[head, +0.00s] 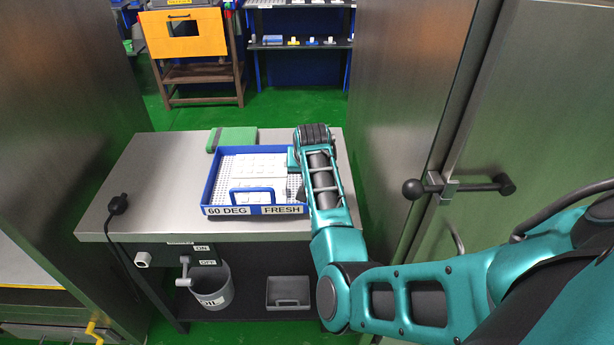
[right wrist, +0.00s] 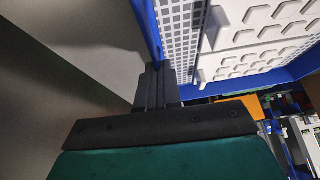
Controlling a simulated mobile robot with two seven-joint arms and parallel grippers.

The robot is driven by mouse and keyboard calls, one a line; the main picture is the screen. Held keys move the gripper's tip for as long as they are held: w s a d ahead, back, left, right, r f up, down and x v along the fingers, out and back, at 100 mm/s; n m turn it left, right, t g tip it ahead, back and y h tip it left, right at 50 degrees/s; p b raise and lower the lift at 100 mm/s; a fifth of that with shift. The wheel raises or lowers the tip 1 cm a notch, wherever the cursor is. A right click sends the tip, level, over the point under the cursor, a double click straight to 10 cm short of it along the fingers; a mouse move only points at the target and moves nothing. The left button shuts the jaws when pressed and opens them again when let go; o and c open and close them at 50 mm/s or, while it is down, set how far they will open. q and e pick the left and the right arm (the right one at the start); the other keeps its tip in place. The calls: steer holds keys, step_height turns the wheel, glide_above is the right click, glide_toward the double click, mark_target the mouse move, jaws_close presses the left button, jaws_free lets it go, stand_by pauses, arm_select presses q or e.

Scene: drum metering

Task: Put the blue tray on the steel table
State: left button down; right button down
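The blue tray (head: 211,184) rests on the steel table (head: 160,165), its front wall labelled "60 DEG FRESH" and a blue handle at the front. White studded blocks lie in it on a perforated floor. My right gripper (head: 294,163) is at the tray's right side, and my arm hides most of that wall. In the right wrist view the fingers (right wrist: 158,88) are close together at the tray's blue wall (right wrist: 148,28) and look shut on it. My left gripper is in neither view.
A green block (head: 235,138) lies behind the tray. A black corded device (head: 118,204) lies at the table's left. A grey bucket (head: 212,290) and a grey bin (head: 288,293) are below. Tall steel cabinets flank the table; the right one has a protruding handle (head: 460,187).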

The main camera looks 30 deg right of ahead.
steer(key=shift+w+f, duration=0.1)
steer(key=shift+f, duration=0.3)
steer(key=shift+f, duration=0.2)
steer(key=c, duration=1.3)
jaws_free()
